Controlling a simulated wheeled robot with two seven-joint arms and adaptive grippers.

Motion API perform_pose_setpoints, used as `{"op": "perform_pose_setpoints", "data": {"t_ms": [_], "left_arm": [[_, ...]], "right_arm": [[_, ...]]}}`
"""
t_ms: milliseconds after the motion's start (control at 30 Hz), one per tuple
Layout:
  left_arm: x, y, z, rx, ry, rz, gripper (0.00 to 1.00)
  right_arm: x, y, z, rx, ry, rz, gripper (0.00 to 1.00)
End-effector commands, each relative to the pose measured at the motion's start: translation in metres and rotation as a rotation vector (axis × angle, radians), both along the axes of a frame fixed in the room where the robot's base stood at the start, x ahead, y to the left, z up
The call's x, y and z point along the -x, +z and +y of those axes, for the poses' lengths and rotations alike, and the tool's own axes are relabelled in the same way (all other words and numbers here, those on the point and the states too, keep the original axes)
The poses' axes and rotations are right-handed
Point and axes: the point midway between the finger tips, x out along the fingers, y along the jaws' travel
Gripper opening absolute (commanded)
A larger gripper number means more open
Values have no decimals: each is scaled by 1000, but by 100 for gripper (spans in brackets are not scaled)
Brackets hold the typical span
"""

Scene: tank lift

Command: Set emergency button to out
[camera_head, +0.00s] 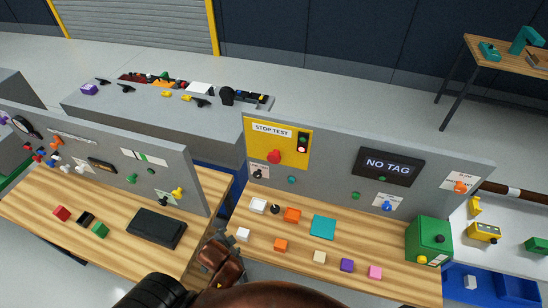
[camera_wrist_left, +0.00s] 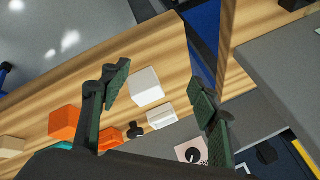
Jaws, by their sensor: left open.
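The emergency button is a red mushroom knob (camera_head: 274,157) on the yellow STOP TEST plate (camera_head: 262,141) of the upright grey panel (camera_head: 330,165). Whether it is pressed in or out cannot be told. A small signal light (camera_head: 303,141) beside it glows near its bottom. My left gripper (camera_wrist_left: 160,95) is open and empty in the left wrist view, above the table, with a white cube (camera_wrist_left: 146,86) seen between its fingers. In the head view my left wrist is in front of the table, left of and below the button. My right gripper is not seen.
Below the panel, the wooden table (camera_head: 330,281) holds orange blocks (camera_head: 291,215), a teal plate (camera_head: 323,227) and other small cubes. A green box (camera_head: 428,239) stands at the right. Another grey panel (camera_head: 110,159) stands at the left, with a gap between the tables.

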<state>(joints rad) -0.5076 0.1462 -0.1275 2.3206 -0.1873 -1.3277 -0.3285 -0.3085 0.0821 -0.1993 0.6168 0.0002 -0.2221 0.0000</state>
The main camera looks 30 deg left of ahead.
Motion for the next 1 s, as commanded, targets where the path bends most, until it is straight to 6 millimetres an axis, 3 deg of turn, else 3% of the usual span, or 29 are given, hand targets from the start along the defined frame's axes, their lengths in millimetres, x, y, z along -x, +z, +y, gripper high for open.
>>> {"op": "perform_pose_setpoints", "data": {"t_ms": [267, 433, 600, 700, 833, 1000], "left_arm": [[-69, 45, 33, -445, -356, -68, 56], [-132, 103, 40, -950, -693, -62, 56], [-190, 165, 14, -1564, -1032, 45, 56], [-211, 186, -7, -1837, -1157, 123, 56], [-225, 200, -27, -2057, -1245, 199, 56], [-238, 205, -33, -2144, -1275, 231, 56]], "right_arm": [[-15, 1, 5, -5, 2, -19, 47], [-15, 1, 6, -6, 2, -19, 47], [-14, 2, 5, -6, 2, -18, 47], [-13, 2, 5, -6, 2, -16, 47], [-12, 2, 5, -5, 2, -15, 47], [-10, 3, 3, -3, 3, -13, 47]]}}
